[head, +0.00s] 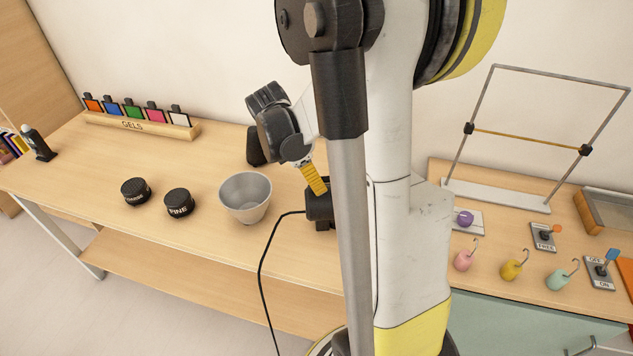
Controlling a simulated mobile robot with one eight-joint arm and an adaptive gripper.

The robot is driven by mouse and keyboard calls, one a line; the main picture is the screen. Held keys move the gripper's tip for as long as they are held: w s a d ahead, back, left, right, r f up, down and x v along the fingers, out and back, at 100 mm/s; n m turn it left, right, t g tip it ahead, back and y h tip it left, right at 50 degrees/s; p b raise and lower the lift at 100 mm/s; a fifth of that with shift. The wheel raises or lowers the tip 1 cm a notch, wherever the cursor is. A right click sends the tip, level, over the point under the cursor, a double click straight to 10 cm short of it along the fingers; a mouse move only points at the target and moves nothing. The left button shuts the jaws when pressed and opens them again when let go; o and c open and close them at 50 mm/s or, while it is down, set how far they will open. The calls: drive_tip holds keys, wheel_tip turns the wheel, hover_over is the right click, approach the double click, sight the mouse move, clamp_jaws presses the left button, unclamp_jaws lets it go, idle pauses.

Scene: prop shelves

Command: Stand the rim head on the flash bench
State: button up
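The flash bench (75,165) appears to be the wooden table on the left. A black, cabled body (320,212) on its right part may be the rim head; my arm hides much of it and no label is readable. My gripper (308,172) is partly hidden behind my arm, above the bench. A yellow ribbed part at its lower end reaches down close to the black body; I cannot tell whether they touch. A second dark piece (256,146) shows left of my gripper; I cannot tell what it is. The finger opening is not clear.
A silver bowl-shaped reflector (245,198), two black round caps (178,202) and a gel rack (140,124) stand on the bench. A black cable (262,270) hangs over its front edge. Bare wood lies left of the caps. A right table holds a metal frame (548,75) and hooked weights (511,270).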

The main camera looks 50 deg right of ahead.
drive_tip(key=p+v, duration=0.3)
drive_tip(key=v, duration=0.7)
drive_tip(key=s+a+r+m+t+y, duration=0.2)
drive_tip(key=a+m, duration=0.4)
drive_tip(key=a, duration=0.5)
drive_tip(key=s+a+r+m+t+y, duration=0.1)
drive_tip(key=s+a+r+m+t, duration=0.2)
drive_tip(key=a+m+t, duration=0.4)
drive_tip(key=s+a, duration=0.1)
drive_tip(key=a, duration=0.3)
drive_tip(key=shift+a+r+y, duration=0.2)
drive_tip(key=shift+r+y, duration=0.2)
